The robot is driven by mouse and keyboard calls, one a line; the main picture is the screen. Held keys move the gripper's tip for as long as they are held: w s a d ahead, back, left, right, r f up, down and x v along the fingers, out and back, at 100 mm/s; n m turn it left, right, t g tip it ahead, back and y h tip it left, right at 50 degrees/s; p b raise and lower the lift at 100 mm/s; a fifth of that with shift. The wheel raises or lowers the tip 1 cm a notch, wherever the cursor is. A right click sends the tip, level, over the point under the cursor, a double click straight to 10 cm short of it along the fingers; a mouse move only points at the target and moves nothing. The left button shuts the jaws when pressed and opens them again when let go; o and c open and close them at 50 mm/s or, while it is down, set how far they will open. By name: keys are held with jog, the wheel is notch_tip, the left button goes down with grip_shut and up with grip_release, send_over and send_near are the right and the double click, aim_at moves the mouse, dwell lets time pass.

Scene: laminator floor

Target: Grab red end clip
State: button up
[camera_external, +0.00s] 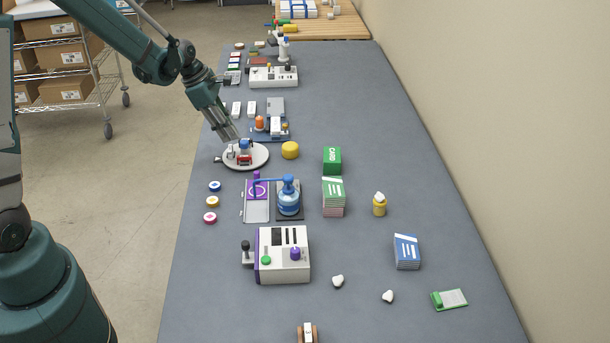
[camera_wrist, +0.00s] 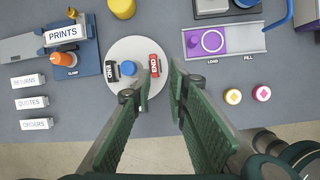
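The red end clip (camera_wrist: 156,64) is a small red block with white lettering on a round white disc (camera_wrist: 138,46). It also shows in the external view (camera_external: 244,160) on the disc (camera_external: 261,155). A dark clip (camera_wrist: 111,69) and a blue round knob (camera_wrist: 128,68) are left of it in the wrist view. My gripper (camera_wrist: 163,72) is open, and its fingers point down at the disc. In the wrist view the red clip appears beside the left fingertip, partly overlapped by it. I cannot tell whether they touch. In the external view my gripper (camera_external: 236,141) is just above the disc.
A yellow cylinder (camera_external: 290,150) stands right of the disc. The prints station (camera_wrist: 64,45) with an orange knob is on the other side. A purple loading tray (camera_external: 257,201), blue pump (camera_external: 288,199) and small coloured discs (camera_external: 212,202) are nearer the camera. The table's left edge is close.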

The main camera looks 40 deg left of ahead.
aim_at(244, 156)
jog(key=shift+w+a+f+n, duration=0.15)
jog(key=shift+w+f+n, duration=0.15)
jog(key=shift+f, duration=0.25)
jog(key=shift+w+a+f+n, duration=0.2)
jog(key=shift+f+n, duration=0.1)
jog(key=shift+f, duration=0.3)
jog(key=shift+w+a+f+n, duration=0.1)
jog(key=shift+w+f+n, duration=0.2)
jog(key=shift+f, duration=0.25)
jog(key=shift+x, duration=1.3)
jog(key=shift+s, duration=0.1)
jog(key=shift+x, duration=2.6)
jog(key=shift+s+a, duration=0.1)
jog(key=shift+c, duration=0.7)
jog(key=c, duration=0.3)
jog(key=shift+r, duration=0.15)
